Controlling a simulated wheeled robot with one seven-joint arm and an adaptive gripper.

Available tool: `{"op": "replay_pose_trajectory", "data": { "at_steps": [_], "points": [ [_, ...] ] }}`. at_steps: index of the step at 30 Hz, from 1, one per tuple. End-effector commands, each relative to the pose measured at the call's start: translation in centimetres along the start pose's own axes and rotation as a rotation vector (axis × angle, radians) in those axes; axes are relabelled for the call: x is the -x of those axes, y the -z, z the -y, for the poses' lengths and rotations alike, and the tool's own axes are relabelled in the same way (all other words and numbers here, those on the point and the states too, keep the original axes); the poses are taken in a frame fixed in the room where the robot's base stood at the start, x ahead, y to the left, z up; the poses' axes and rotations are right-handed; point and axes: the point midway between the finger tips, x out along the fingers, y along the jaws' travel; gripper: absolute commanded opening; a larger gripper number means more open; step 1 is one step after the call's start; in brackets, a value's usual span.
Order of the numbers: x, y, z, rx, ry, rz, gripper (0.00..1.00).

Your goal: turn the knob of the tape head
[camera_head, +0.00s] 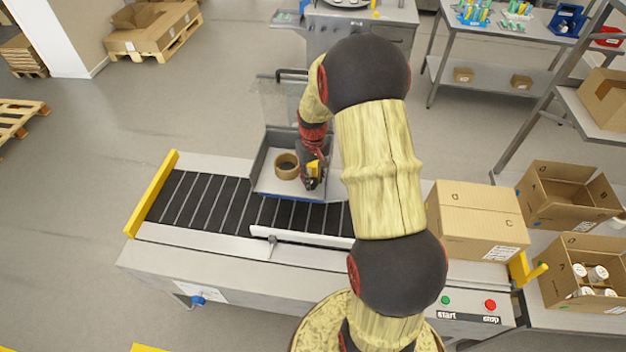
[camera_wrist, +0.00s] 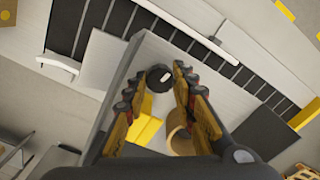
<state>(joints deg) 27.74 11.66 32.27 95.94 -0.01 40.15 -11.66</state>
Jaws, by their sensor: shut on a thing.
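The tape head (camera_head: 262,172) is a grey open-topped housing over the conveyor. It also shows in the wrist view (camera_wrist: 207,62). A brown tape roll (camera_head: 287,166) sits inside it; part of the roll (camera_wrist: 180,137) shows beside my right finger. The knob (camera_wrist: 158,77) is round and black with a white mark, and sits between my fingertips in the wrist view. My gripper (camera_head: 311,182) reaches down into the housing, right of the tape roll; in the wrist view my gripper (camera_wrist: 154,86) is shut on the knob.
The conveyor (camera_head: 205,203) runs beneath the tape head. A closed carton (camera_head: 475,215) stands on its right part. Open boxes (camera_head: 568,195) stand farther right. A start button (camera_head: 445,300) and a stop button (camera_head: 490,305) are on the front. The conveyor's left part is clear.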

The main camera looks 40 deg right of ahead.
Motion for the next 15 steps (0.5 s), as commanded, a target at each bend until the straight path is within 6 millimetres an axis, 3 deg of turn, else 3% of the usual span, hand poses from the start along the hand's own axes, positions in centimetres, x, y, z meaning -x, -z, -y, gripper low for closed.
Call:
{"op": "replay_pose_trajectory", "data": {
  "at_steps": [15],
  "points": [
    [0.09, 0.14, 0.00, 0.225, -0.001, -0.003, 0.01]
  ]
}}
